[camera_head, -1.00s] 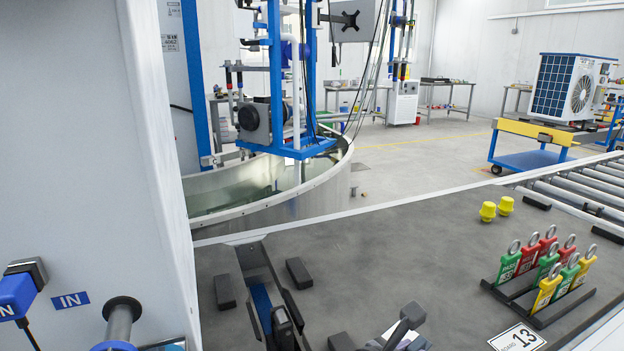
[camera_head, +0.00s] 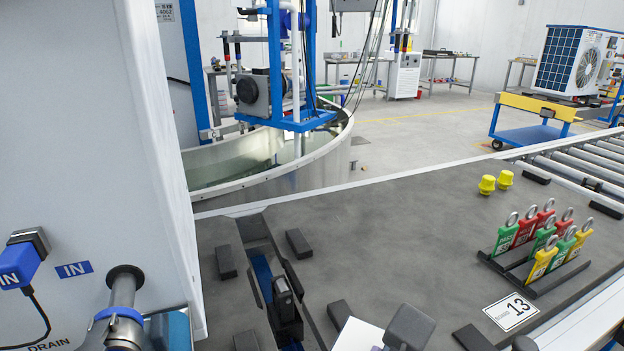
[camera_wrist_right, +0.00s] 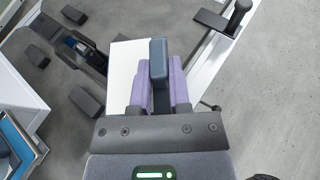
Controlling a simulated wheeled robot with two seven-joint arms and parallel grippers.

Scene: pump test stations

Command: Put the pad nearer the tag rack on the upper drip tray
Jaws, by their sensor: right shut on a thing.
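My right gripper (camera_wrist_right: 158,95) has purple fingers closed on the dark grey handle (camera_wrist_right: 158,60) of a white flat pad. The white pad (camera_wrist_right: 125,65) shows beside and behind the handle. In the head view the pad (camera_head: 358,337) and its handle (camera_head: 410,326) are at the bottom edge, partly cut off, over the bench. The tag rack (camera_head: 535,290) holds red, green and yellow tags at right. A blue-edged tray (camera_wrist_right: 15,150) shows at the wrist view's lower left, and a blue panel (camera_head: 178,331) in the head view; which tray is upper cannot be told. My left gripper is out of view.
A black fixture with a blue strip (camera_head: 262,270) lies on the grey bench (camera_head: 400,230), with several dark blocks (camera_head: 298,243) around it. A grey cabinet (camera_head: 100,130) with a projecting pipe (camera_head: 122,300) stands at left. Yellow knobs (camera_head: 487,184) stand at the back right.

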